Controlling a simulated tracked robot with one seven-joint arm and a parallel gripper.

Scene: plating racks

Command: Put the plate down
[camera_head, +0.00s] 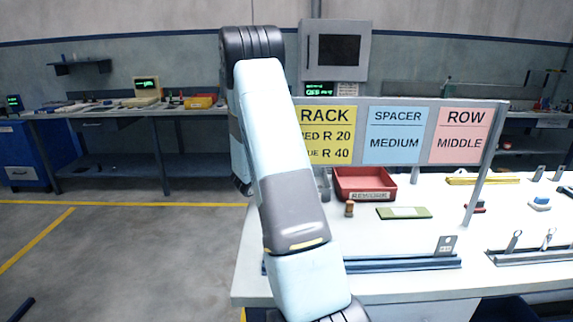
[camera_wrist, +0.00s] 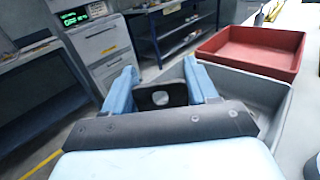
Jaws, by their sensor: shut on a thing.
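In the wrist view, my gripper (camera_wrist: 163,80) has its two blue fingers on either side of a dark plate (camera_wrist: 160,95) with a pale hole in it. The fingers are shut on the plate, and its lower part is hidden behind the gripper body. A grey open bin (camera_wrist: 262,92) lies beyond and to the right of the fingers. I cannot tell how high the plate is above anything. In the head view, the gripper and held plate are hidden behind my arm. Another grey plate (camera_head: 447,244) stands upright at the right end of a dark rail (camera_head: 400,264) on the white table.
A red bin (camera_head: 364,184) sits on the table; the wrist view shows it too (camera_wrist: 258,46). A sign board (camera_head: 395,135) reads RACK, SPACER MEDIUM and ROW MIDDLE. A green block (camera_head: 404,213) and a second rail (camera_head: 530,256) lie on the table.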

